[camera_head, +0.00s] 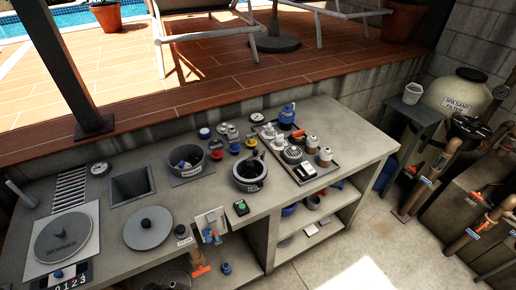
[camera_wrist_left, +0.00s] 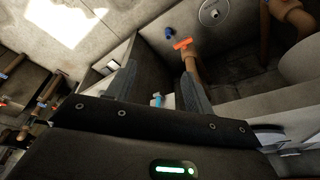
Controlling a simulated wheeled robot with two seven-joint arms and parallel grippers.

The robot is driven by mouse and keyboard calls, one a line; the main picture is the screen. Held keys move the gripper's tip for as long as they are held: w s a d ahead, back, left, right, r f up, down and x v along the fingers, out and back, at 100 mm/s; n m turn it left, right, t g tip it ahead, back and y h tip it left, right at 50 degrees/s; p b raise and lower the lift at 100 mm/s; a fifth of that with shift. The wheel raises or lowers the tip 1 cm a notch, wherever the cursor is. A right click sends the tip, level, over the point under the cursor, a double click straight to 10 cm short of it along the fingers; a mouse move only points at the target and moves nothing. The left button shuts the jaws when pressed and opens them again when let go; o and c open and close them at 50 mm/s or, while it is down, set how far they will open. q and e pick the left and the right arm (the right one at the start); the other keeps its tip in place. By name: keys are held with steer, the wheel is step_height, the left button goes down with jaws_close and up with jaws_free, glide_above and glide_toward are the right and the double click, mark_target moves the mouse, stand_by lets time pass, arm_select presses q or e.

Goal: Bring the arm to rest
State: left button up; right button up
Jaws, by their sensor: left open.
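My left gripper (camera_wrist_left: 159,82) shows in the left wrist view. Its two grey fingers stand apart, and I see nothing held between them. A small light-blue item (camera_wrist_left: 157,100) shows beyond the gap, and I cannot tell how far off it is. An orange handle (camera_wrist_left: 182,44) and a dark-blue object (camera_wrist_left: 169,32) lie past the fingertips, apart from them. Neither of my grippers can be made out in the head view. My right gripper is in neither view.
A concrete bench (camera_head: 365,147) carries a black pot (camera_head: 250,173), a tray (camera_head: 334,176) of bottles, and a round skimmer lid (camera_head: 62,238). Shelves below hold several items. Pipes with orange handles (camera_head: 415,190) stand at right. The floor (camera_head: 345,243) before the shelves is clear.

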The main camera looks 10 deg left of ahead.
arm_select(q)
step_height(320, 180, down, 17)
steer(key=s+b, duration=0.1)
steer(key=b, duration=0.3)
steer(key=s+a+f+b, duration=0.1)
steer(key=s+f+b, duration=0.1)
steer(key=s+f, duration=0.4)
steer(key=s+a+f+g+b, duration=0.1)
steer(key=s+f, duration=0.5)
steer(key=f, duration=0.7)
steer(key=s+a+f+g+b, duration=0.1)
steer(key=s+f+b, duration=0.2)
steer(key=s+f, duration=0.3)
step_height(320, 180, down, 4)
steer(key=shift+r+b, duration=0.15)
steer(key=shift+b, duration=0.15)
steer(key=shift+s+a, duration=0.1)
steer(key=shift+s, duration=0.15)
